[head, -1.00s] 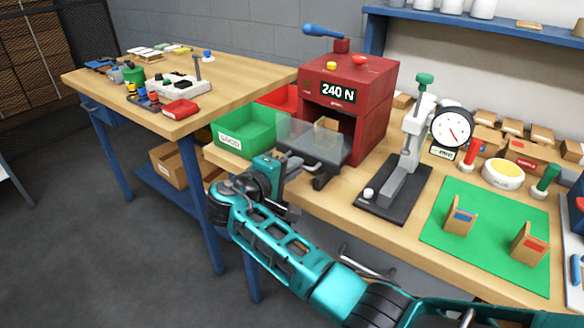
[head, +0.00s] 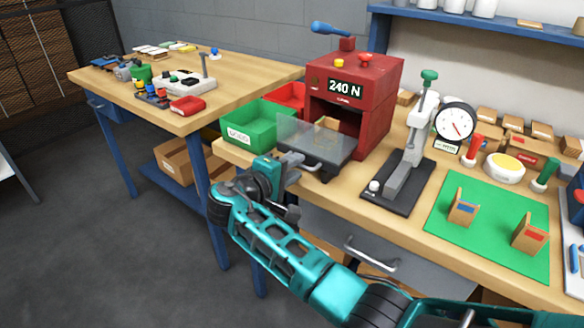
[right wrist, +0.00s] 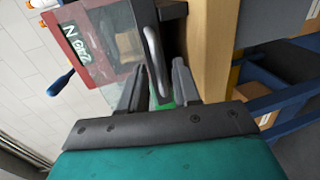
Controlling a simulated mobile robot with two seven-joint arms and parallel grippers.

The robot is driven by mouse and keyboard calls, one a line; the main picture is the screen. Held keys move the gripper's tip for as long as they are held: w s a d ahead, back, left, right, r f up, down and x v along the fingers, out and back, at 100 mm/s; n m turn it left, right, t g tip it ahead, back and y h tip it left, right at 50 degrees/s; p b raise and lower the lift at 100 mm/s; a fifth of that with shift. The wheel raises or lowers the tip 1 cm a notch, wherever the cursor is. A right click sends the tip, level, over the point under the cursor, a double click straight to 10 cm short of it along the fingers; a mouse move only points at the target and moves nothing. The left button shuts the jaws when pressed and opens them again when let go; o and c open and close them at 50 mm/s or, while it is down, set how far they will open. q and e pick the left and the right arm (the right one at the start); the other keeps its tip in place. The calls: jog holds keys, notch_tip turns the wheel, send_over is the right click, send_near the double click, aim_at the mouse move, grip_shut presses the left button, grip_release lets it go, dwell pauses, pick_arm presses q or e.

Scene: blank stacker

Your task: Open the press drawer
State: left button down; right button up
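The red press (head: 350,100) with its "240 N" display stands on the right-hand bench. Its dark drawer (head: 325,158) juts out at the front under a clear panel, with part of the press opening visible behind. A bar handle (right wrist: 155,62) is on the drawer front. My right gripper (head: 292,168) is at this handle. In the right wrist view my right gripper (right wrist: 160,66) is open, one finger on each side of the bar, with a gap visible beside it. The handle is partly covered in the head view. My left gripper is not in view.
A green bin (head: 255,125) and a red bin (head: 290,95) stand left of the press. A lever stand (head: 405,170) and a green mat (head: 490,225) are to its right. A grey bench drawer (head: 400,265) lies below the bench top.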

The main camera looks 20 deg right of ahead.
jog(key=shift+o, duration=0.2)
jog(key=v, duration=1.3)
